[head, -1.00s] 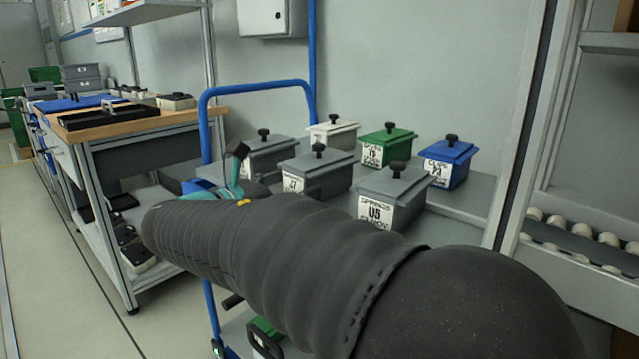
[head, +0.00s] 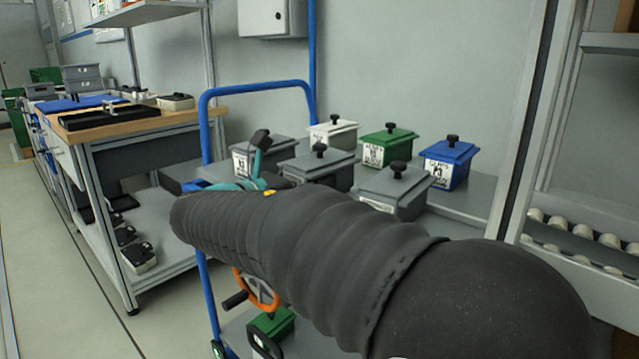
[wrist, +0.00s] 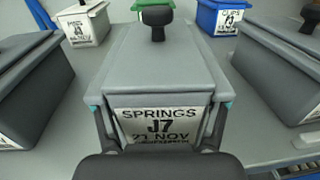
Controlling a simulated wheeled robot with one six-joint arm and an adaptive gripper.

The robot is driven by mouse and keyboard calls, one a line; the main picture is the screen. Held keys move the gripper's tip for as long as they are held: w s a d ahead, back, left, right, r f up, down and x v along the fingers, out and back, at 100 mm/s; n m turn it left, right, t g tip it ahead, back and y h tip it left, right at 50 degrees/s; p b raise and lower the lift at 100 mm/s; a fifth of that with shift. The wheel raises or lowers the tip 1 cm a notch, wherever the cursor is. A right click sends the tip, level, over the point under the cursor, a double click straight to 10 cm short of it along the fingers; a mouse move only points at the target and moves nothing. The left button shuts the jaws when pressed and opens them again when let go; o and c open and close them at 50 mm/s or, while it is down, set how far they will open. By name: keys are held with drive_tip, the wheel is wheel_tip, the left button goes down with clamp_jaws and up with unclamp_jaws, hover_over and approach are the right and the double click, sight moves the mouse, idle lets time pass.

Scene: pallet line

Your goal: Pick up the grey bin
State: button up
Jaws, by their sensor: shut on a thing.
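The grey bin (wrist: 160,75) fills the middle of the wrist view. It has a grey lid with a black knob and a label reading SPRINGS J7. My gripper (wrist: 160,107) is shut on it, with one teal-tipped finger at each side of the label end. In the head view, a grey bin (head: 322,165) in the middle of the cart top matches it, its lower part hidden by my arm. Teal parts of my gripper (head: 258,172) show beside it. I cannot tell whether the bin is clear of the surface.
Another grey bin (head: 262,150) stands to the left and a third (head: 398,190) to the right. White (head: 333,130), green (head: 388,146) and blue (head: 448,162) bins stand behind. The cart's blue handle (head: 258,88) rises at the left. A roller conveyor (head: 570,235) is at the right.

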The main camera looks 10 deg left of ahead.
sight(313, 160)
drive_tip(key=shift+r, duration=0.15)
wheel_tip(313, 160, up, 4)
drive_tip(key=shift+r+p, duration=0.2)
drive_tip(key=shift+p, duration=0.2)
drive_tip(key=d+r, duration=0.2)
drive_tip(key=d, duration=0.2)
drive_tip(key=d+r, duration=0.2)
drive_tip(key=d, duration=0.1)
drive_tip(key=d+r, duration=0.2)
drive_tip(key=d, duration=0.2)
drive_tip(key=shift+w+d+r, duration=0.2)
drive_tip(key=shift+w+d, duration=0.15)
drive_tip(key=shift+w, duration=0.05)
